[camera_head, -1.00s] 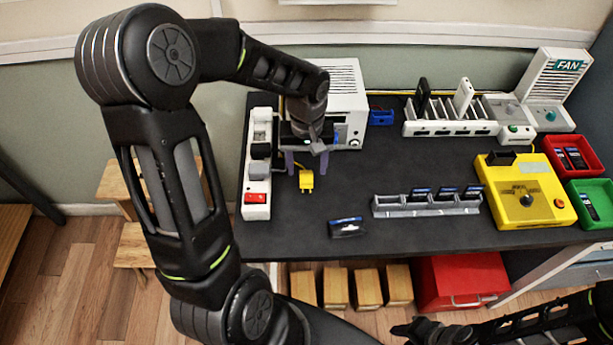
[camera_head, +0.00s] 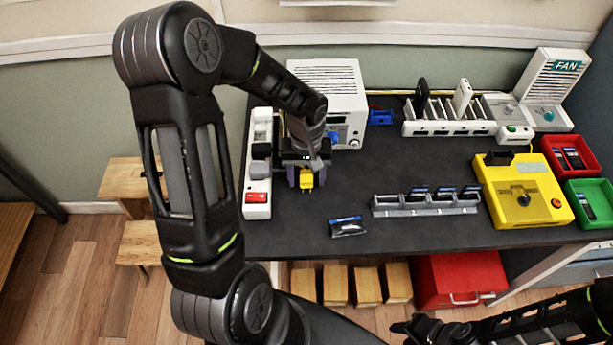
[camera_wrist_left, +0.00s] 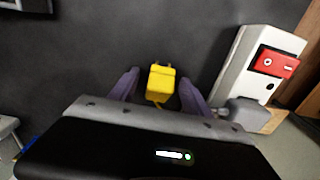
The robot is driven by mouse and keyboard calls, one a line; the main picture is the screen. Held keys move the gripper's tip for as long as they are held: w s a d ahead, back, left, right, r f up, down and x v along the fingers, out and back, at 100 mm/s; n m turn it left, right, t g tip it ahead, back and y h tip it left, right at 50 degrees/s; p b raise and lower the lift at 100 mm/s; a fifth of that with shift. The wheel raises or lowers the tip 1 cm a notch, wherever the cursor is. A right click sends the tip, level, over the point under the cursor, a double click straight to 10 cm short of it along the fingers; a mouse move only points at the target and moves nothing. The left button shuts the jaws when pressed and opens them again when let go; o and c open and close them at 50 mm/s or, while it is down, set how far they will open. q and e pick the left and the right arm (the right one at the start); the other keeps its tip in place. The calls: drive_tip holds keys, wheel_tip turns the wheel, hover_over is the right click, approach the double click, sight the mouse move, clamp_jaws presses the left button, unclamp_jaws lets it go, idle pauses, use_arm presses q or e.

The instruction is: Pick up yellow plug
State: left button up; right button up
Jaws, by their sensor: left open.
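The yellow plug (camera_head: 306,180) lies on the dark table just right of the white power strip. It also shows in the left wrist view (camera_wrist_left: 160,82), with its two prongs pointing up in the picture and its cable running back under the gripper. My left gripper (camera_head: 306,184) is over the plug. Its purple fingers are open, one on each side of the plug, with a gap on both sides in the left wrist view (camera_wrist_left: 160,88). My right arm (camera_head: 440,330) is at the bottom right; the state of its gripper is unclear.
The power strip (camera_head: 257,190) with a red switch (camera_wrist_left: 277,63) stands close beside the left gripper. A white box (camera_head: 340,90) stands behind it. Table between is clear.

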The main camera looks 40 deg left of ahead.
use_arm(q)
clamp_jaws()
idle(0.7)
